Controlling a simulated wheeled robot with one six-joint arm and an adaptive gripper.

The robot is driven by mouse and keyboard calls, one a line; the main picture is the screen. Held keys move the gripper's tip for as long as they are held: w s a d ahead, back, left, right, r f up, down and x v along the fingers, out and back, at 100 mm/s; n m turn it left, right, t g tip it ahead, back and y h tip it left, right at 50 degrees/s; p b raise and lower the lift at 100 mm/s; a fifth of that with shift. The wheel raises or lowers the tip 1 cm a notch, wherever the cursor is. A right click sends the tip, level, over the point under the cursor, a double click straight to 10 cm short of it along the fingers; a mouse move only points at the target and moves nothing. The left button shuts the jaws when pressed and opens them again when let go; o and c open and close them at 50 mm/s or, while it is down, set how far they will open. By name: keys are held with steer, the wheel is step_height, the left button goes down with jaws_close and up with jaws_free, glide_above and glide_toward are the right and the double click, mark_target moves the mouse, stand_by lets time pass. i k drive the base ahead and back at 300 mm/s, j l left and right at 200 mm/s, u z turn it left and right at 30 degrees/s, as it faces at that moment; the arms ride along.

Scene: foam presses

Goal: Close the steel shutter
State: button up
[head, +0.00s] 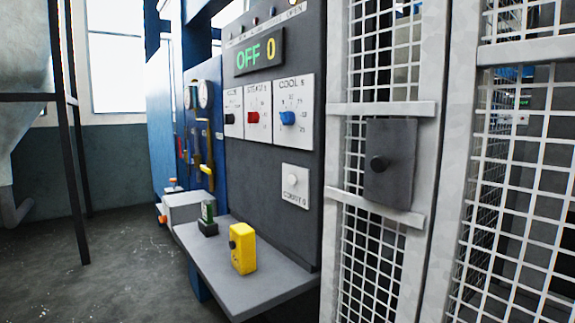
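A dark grey steel plate with a round black knob, which looks like the shutter (398,135), is in the head view right of centre. It sits upright between an upper rail (385,108) and a lower rail (375,206) on a white mesh panel (420,60). It covers the right part of the span between the rails. To its left, mesh and dark space show between the rails. What lies directly behind the plate is hidden. My gripper is not in view.
A grey control panel (265,185) left of the mesh has a display reading "OFF 0" and several knobs. A shelf (235,285) juts out below it, holding a yellow box (243,250) and a small green-and-black item (208,218). Open floor (90,285) lies at the left.

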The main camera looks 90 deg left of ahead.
mark_target(390, 152)
steer(key=u, duration=2.4)
steer(key=k+j+z, duration=0.15)
steer(key=k+j, duration=0.05)
steer(key=j, duration=0.05)
